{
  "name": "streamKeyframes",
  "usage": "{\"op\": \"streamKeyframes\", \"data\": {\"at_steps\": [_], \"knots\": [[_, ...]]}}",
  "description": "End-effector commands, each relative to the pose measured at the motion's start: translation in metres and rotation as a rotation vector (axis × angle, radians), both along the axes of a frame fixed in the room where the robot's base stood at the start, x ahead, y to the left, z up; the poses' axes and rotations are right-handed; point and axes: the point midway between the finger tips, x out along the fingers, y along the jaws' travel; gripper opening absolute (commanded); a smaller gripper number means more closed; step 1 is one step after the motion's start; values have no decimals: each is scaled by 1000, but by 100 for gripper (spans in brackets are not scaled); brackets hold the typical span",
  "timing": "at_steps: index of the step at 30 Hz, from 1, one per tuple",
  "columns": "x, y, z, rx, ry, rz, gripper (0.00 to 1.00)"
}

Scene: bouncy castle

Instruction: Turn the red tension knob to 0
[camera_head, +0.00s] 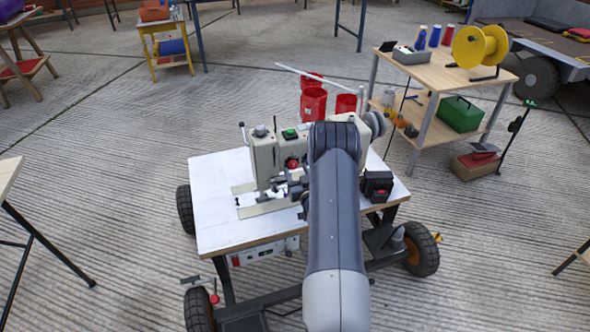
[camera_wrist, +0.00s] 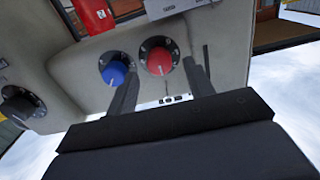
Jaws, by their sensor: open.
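The red tension knob (camera_wrist: 158,60) sits on the pale front panel of a sewing machine (camera_head: 264,158), on a dark round dial. A blue knob (camera_wrist: 115,73) is beside it on the left, and a black knob (camera_wrist: 20,105) is farther left. My gripper (camera_wrist: 160,75) is open in the wrist view. Its left finger reaches up by the blue knob and overlaps its lower part. Its right finger stands just right of the red knob. In the head view the red knob (camera_head: 293,164) shows small beside my arm. The dial marks are too small to read.
The machine stands on a white-topped wheeled table (camera_head: 215,195). A black box (camera_head: 377,184) lies at its right. Red cylinders (camera_head: 313,104) stand behind it. A wooden shelf cart (camera_head: 440,70) with a yellow reel (camera_head: 480,46) is at the back right.

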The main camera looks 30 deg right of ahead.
Motion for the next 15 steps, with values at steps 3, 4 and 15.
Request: {"op": "streamKeyframes", "data": {"at_steps": [3,4,15], "knots": [[13,-3,0,-1,0,1,50],[15,-4,0,-1,0,1,50],[21,-6,0,0,1,0,50]]}}
